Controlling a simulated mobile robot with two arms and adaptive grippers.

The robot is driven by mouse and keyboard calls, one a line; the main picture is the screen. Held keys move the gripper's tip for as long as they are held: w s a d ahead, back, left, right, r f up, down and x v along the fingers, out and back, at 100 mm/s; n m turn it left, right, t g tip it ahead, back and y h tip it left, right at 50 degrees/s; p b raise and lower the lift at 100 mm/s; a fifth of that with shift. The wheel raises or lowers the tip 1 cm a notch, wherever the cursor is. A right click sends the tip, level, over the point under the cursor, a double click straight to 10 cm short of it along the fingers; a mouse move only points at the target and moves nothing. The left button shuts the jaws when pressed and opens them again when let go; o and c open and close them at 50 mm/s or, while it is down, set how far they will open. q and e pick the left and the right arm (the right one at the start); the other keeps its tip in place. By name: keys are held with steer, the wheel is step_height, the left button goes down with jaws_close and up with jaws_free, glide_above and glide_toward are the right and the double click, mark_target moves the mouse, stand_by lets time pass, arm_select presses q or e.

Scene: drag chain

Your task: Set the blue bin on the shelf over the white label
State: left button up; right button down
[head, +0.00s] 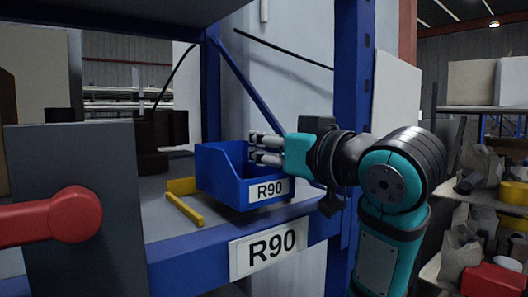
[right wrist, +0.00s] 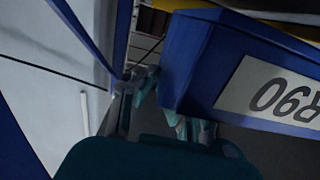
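The blue bin (head: 222,178) stands upright near the front edge of the shelf (head: 165,229), with an R90 label on its front. It sits above and slightly left of the white R90 label (head: 268,252) on the shelf's blue front beam. My right gripper (head: 262,149) is at the bin's right side, its fingers apart. In the right wrist view, the bin (right wrist: 193,60) lies to the right and partly hides some of the fingers (right wrist: 160,108). Whether they touch the bin is unclear. My left gripper is not in view.
A yellow strip (head: 184,208) lies on the shelf left of the bin. A blue upright post (head: 352,80) stands right of the bin, close to my right arm. Dark objects (head: 160,133) sit behind. A grey panel (head: 112,215) with a red rounded part (head: 50,215) fills the left foreground.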

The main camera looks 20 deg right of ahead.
steer(key=shift+a+f+p, duration=0.1)
steer(key=shift+f+p, duration=0.2)
steer(key=shift+f, duration=0.75)
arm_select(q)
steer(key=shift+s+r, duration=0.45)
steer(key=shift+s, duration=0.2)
arm_select(e)
steer(key=shift+f, duration=0.1)
steer(key=shift+f, duration=0.15)
steer(key=c, duration=1.5)
jaws_free()
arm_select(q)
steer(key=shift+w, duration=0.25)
